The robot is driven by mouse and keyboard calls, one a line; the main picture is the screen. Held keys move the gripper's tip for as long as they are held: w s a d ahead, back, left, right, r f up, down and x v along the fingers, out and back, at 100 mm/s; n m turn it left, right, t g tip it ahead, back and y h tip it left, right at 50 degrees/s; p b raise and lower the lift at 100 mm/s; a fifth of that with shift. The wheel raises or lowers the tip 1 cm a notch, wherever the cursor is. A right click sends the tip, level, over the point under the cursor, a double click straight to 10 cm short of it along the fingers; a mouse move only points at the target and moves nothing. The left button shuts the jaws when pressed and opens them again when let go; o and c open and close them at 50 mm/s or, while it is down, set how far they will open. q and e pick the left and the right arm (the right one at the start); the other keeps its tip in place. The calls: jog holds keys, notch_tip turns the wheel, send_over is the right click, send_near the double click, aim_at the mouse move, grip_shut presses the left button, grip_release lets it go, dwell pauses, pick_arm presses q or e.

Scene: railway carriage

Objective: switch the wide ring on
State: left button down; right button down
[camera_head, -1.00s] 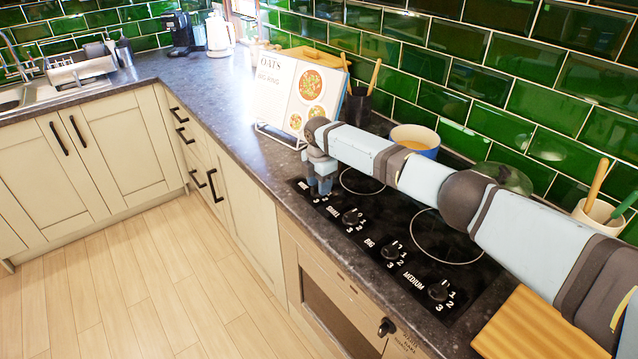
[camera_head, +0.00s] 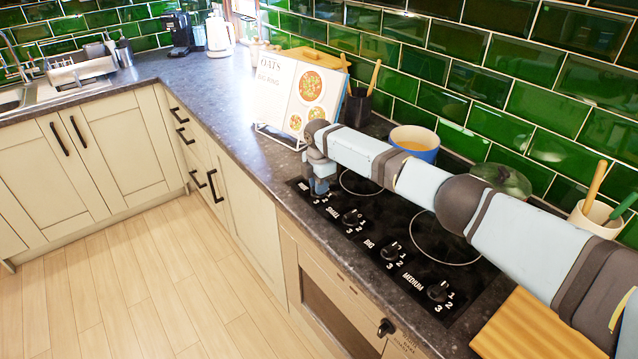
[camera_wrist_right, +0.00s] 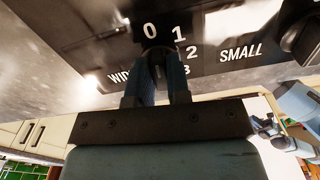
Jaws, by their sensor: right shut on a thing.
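The black hob (camera_head: 405,225) is set in the dark worktop, with a row of knobs along its front. My right gripper (camera_head: 319,187) points down at the far left end of this row. In the right wrist view, the two fingers of my right gripper (camera_wrist_right: 158,66) are shut on the wide knob (camera_wrist_right: 157,52), one on each side. The figures 0, 1, 2 and 3 show around this knob, and its label is partly covered. The knob's pointer is hidden. In the head view the gripper covers the knob. My left gripper is not in view.
The small knob (camera_head: 352,216), big knob (camera_head: 391,250) and medium knob (camera_head: 438,290) follow to the right. A blue pot (camera_head: 415,143) stands behind my right arm. A recipe stand (camera_head: 297,95) is left of the hob, and a wooden board (camera_head: 530,325) is right of it.

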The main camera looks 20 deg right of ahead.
jog(key=m+p, duration=0.2)
jog(key=m, duration=0.1)
jog(key=shift+a+r, duration=0.1)
jog(key=shift+r, duration=0.05)
jog(key=m+p, duration=0.1)
jog(key=m, duration=0.2)
jog(key=shift+s+m+p, duration=0.1)
jog(key=shift+m+p, duration=0.3)
jog(key=m+p, duration=0.1)
jog(key=m, duration=0.1)
jog(key=shift+m, duration=0.4)
jog(key=m+p, duration=0.2)
jog(key=m, duration=0.1)
jog(key=shift+s+m, duration=0.1)
jog(key=shift+m, duration=0.2)
jog(key=m+p, duration=0.1)
jog(key=m, duration=0.5)
jog(key=shift+a+p, duration=0.15)
jog(key=shift+p, duration=0.2)
jog(key=m, duration=0.3)
jog(key=shift+m+p, duration=0.3)
jog(key=shift+m, duration=1.5)
jog(key=c, duration=1.1)
grip_release()
